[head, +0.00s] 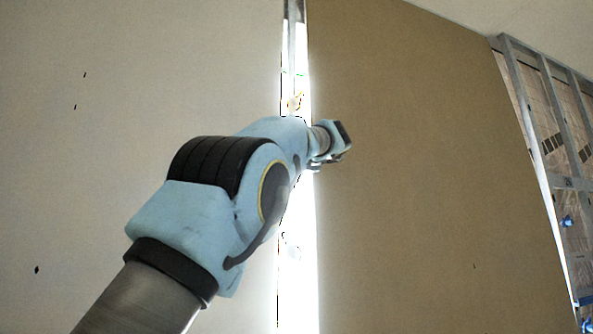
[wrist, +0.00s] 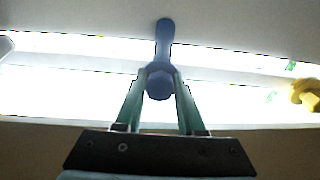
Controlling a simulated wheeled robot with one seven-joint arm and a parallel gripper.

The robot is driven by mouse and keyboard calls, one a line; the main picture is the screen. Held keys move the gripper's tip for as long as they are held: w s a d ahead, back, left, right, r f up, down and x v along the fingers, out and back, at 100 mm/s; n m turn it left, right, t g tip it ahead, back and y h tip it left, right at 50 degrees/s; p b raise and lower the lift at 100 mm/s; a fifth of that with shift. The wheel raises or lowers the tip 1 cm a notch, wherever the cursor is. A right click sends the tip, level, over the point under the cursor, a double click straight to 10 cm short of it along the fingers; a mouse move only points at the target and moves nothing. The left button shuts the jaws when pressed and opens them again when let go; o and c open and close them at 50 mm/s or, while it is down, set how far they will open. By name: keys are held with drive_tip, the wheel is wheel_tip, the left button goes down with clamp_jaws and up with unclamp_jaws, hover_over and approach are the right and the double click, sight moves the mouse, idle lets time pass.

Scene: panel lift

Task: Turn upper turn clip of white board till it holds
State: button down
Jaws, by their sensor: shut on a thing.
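The blue turn clip (wrist: 164,45) is in the middle of the wrist view. Its round head sits between the two green fingers of my gripper (wrist: 160,78), which is shut on it. Its long arm points up in the picture, across the bright gap and over the edge of the white board (wrist: 250,38). In the head view the white board (head: 130,110) fills the left side, upright beside the bright gap. My arm hides the held clip and my fingertips there.
A brown panel (head: 420,160) stands right of the bright gap (head: 297,215). A yellow piece (wrist: 306,95) sits at the gap's edge in the wrist view, apart from my fingers. Open metal studs (head: 520,90) show at the far right.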

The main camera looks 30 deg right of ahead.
idle(0.3)
drive_tip(key=c, duration=0.8)
unclamp_jaws()
drive_tip(key=shift+s, duration=0.1)
drive_tip(key=s+b, duration=0.1)
drive_tip(key=s, duration=0.2)
drive_tip(key=s+a+b, duration=0.1)
drive_tip(key=s+b, duration=0.1)
drive_tip(key=s, duration=0.2)
drive_tip(key=s+b, duration=0.1)
drive_tip(key=s, duration=0.2)
drive_tip(key=shift+s+a+b, duration=0.15)
drive_tip(key=shift+s+b, duration=0.1)
drive_tip(key=shift+b, duration=0.05)
